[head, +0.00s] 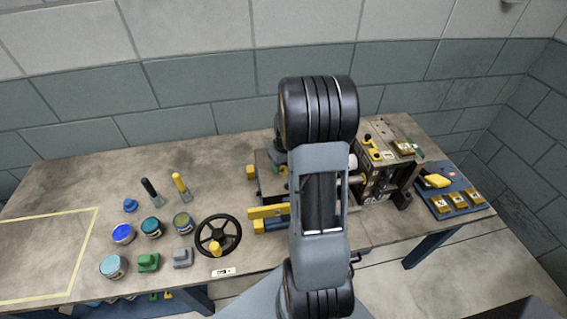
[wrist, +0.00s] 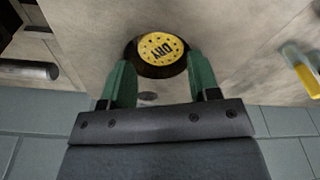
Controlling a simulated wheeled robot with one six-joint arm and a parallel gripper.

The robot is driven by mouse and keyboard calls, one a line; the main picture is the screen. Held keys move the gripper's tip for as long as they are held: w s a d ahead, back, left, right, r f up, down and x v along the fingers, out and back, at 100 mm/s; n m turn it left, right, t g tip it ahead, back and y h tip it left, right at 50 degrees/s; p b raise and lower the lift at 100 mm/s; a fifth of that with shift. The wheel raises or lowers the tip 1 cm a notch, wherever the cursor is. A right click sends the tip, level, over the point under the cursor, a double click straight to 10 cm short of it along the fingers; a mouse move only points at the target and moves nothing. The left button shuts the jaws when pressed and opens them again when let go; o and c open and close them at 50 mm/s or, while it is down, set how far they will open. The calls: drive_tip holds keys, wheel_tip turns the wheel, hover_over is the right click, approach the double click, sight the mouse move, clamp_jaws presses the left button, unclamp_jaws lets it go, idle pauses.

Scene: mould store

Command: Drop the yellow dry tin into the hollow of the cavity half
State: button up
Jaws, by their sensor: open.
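The yellow dry tin (wrist: 162,48) shows in the wrist view, its round yellow lid marked DRY and its side dark. My gripper (wrist: 161,66) is open, with its green fingertips at either side of the tin's near edge; whether they touch it I cannot tell. In the head view my arm hides the tin and the gripper. A steel mould block (head: 378,178) stands on the bench right of my arm, with more mould parts (head: 265,173) partly hidden at its left. I cannot tell which is the cavity half, and no hollow shows clearly.
A black handwheel (head: 218,235) and several tins, such as a blue-lidded one (head: 122,234), are on the bench left of my arm. A blue tray (head: 455,197) with brass pieces is at the right. The bench's left end is clear.

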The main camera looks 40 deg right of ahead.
drive_tip(key=shift+s+r+p, duration=0.1)
drive_tip(key=shift+r+p, duration=0.1)
drive_tip(key=shift+p, duration=0.15)
wheel_tip(320, 180, up, 12)
drive_tip(key=s, duration=0.1)
drive_tip(key=shift+s+a+r+n+t, duration=0.1)
drive_tip(key=shift+s+a+r+t, duration=0.45)
drive_tip(key=shift+s+a, duration=2.1)
drive_tip(key=shift+s+a+r+n+t, duration=0.1)
drive_tip(key=shift+s+a+r+t, duration=0.5)
drive_tip(key=shift+a, duration=3.6)
drive_tip(key=shift+s+a+r+n+t, duration=0.15)
drive_tip(key=shift+s+a+r, duration=0.6)
drive_tip(key=shift+s+a, duration=2.1)
drive_tip(key=shift+w+a, duration=0.55)
drive_tip(key=shift+w, duration=0.05)
